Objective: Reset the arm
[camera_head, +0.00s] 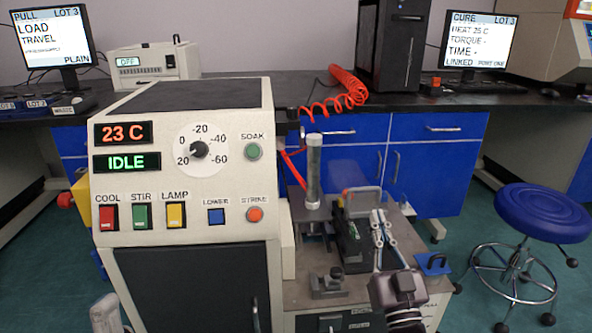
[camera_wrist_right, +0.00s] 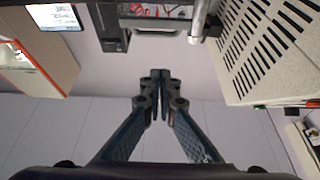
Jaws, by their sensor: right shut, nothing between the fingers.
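My right gripper (camera_head: 379,218) is in front of the bench machine's right side, over the small worktop. Its fingers point away from me, toward the back. In the right wrist view the fingertips (camera_wrist_right: 160,76) meet, with nothing between them. The beige machine (camera_head: 180,240) on the left shows 23 C and IDLE. It has a dial and red, green and yellow switches.
A clear upright cylinder (camera_head: 313,170) stands left of my right gripper, with a red coiled hose (camera_head: 345,92) behind. A blue stool (camera_head: 540,212) is at the right. A back bench (camera_head: 480,102) holds monitors and a black tower (camera_head: 393,45). Floor shows between bench and stool.

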